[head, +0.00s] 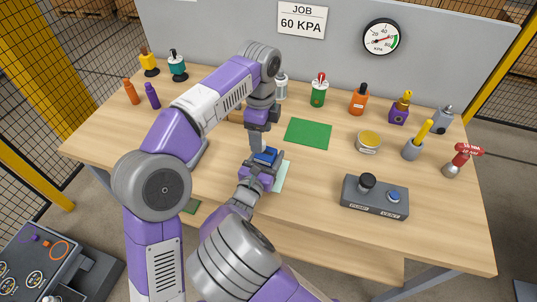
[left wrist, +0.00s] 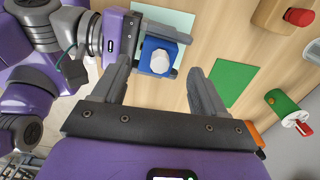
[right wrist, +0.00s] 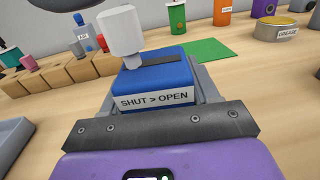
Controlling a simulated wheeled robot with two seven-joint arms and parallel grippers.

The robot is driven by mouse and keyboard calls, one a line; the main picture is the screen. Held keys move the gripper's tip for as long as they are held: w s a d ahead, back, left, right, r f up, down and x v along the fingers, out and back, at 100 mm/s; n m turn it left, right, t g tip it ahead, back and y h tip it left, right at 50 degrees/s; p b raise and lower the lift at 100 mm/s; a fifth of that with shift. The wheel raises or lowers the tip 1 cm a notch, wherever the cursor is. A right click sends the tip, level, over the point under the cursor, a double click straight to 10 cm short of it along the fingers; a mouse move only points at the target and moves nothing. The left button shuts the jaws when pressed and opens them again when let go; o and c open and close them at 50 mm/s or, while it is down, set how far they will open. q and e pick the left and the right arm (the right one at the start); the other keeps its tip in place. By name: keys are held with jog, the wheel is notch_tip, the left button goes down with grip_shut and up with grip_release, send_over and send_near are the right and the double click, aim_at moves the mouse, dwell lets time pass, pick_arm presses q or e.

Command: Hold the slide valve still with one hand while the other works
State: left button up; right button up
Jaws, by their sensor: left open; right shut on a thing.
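The slide valve (head: 267,155) is a small blue block above the near middle of the table. In the right wrist view the slide valve (right wrist: 155,75) shows a "SHUT > OPEN" label, a dark slot on top and a white knob (right wrist: 120,32) towards the left. My right gripper (head: 261,167) is shut on the block, one finger along each side. My left gripper (head: 257,146) points down, open, close above the valve. In the left wrist view the white knob (left wrist: 159,61) lies between the open fingers (left wrist: 156,75); contact with it cannot be told.
A pale green sheet (head: 282,178) lies beside the valve, a green mat (head: 308,133) behind. A gauge (head: 381,37) and "60 KPA" card (head: 302,20) hang behind.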

aim_at(270, 154)
pick_arm(q)
jog(key=shift+f, duration=1.75)
jog(key=c, duration=1.2)
jog(key=shift+s+d, duration=0.1)
jog(key=shift+d, duration=0.05)
jog(key=shift+s+d, duration=0.25)
jog(key=shift+d, duration=0.3)
jog(key=shift+s+d, duration=0.2)
jog(key=shift+d, duration=0.35)
jog(key=o, duration=1.5)
